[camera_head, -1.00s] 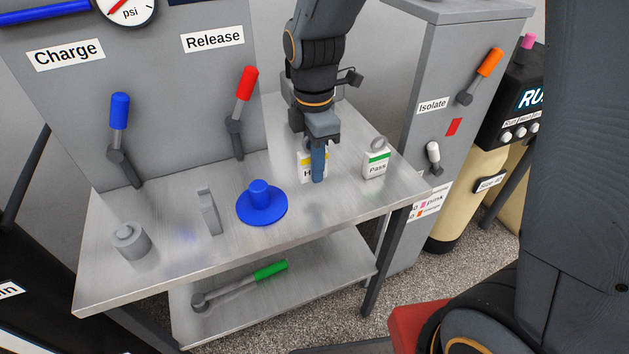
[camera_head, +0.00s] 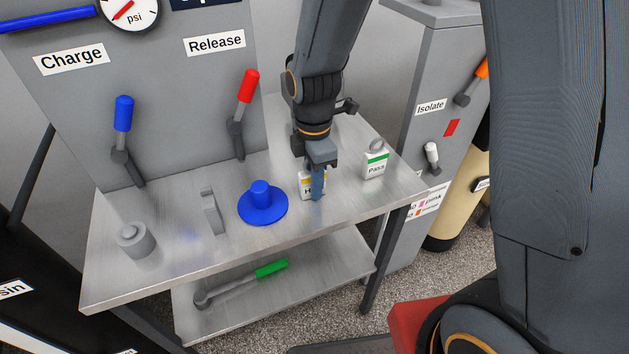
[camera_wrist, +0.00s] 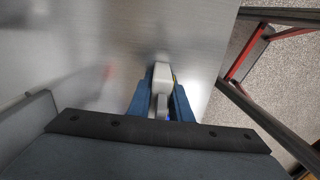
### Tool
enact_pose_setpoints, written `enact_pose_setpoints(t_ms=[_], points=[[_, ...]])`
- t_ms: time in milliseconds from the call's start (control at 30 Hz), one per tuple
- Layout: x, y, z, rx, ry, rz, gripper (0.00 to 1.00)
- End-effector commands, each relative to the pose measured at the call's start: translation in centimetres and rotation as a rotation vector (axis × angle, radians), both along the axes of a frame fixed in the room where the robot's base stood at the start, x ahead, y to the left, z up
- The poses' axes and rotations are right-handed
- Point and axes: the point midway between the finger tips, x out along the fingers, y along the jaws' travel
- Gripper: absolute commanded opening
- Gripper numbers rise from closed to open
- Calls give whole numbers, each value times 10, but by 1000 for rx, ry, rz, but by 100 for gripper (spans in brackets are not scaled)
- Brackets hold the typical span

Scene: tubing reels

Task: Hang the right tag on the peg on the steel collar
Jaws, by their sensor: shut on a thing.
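My gripper (camera_head: 317,188) is shut on a white tag with a yellow band (camera_head: 306,186), at the right part of the steel bench. Its lettering starts with "H"; the rest is hidden by a finger. In the wrist view the tag (camera_wrist: 162,74) shows as a pale block between the blue fingers. I cannot tell whether it touches the bench. A white tag with a green band reading "Pass" (camera_head: 376,163) stands to the right, with a grey ring on top. A short grey cylinder with a nub on top (camera_head: 136,241), perhaps the steel collar, stands at the bench's left.
Blue (camera_head: 123,114) and red (camera_head: 247,87) levers rise behind the bench. A green-handled lever (camera_head: 271,268) lies on the lower shelf.

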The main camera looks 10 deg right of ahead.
Motion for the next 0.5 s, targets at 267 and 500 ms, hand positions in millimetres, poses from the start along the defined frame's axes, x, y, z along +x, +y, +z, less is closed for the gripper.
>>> enact_pose_setpoints(t_ms=[267,500], points=[[0,0,0,0,0,0,37],[0,0,-1,0,0,0,37]])
